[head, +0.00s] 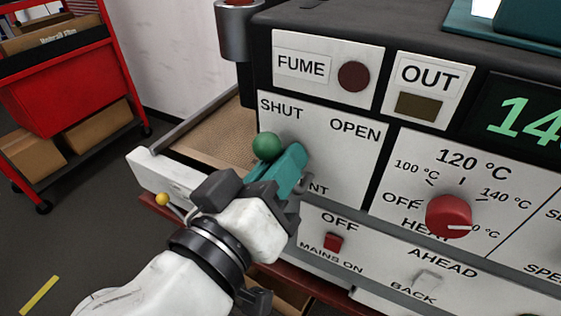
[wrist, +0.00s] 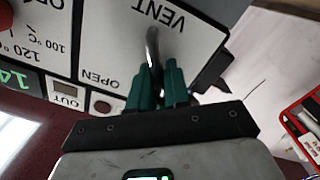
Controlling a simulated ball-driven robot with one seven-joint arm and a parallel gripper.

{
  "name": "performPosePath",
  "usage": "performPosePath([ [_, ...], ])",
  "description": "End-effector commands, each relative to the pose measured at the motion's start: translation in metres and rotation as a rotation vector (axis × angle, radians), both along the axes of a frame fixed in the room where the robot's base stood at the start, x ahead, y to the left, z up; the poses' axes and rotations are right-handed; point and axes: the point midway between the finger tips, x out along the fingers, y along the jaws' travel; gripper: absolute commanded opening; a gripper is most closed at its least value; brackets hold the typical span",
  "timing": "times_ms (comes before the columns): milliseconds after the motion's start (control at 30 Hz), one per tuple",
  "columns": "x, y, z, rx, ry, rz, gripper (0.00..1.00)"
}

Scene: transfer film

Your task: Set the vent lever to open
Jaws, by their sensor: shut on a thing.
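The vent panel (head: 340,165) is a white plate with SHUT at its upper left and OPEN at its upper right. The vent lever has a green ball knob (head: 266,146), which stands below the word SHUT. Its grey metal rod shows in the wrist view (wrist: 153,45), where the panel appears upside down. My gripper (head: 291,163) has teal fingers and is shut on the lever, with the rod between the fingers in the wrist view (wrist: 159,82). The fingers and wrist hide much of the lever and part of the VENT label in the head view.
A red heat knob (head: 449,216) is right of the vent panel. A red mains switch (head: 333,241) and a grey ahead/back switch (head: 428,281) sit below. A white-edged tray (head: 150,170) juts out at left. A red cart (head: 75,85) stands farther left.

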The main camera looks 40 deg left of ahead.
Motion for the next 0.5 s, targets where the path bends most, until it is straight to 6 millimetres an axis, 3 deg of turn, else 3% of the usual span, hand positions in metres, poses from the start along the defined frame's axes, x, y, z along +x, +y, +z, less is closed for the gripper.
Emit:
performPosePath([
  [500,0.0011,-0.0052,0.0002,0.145,0.034,0.0,0.0],
])
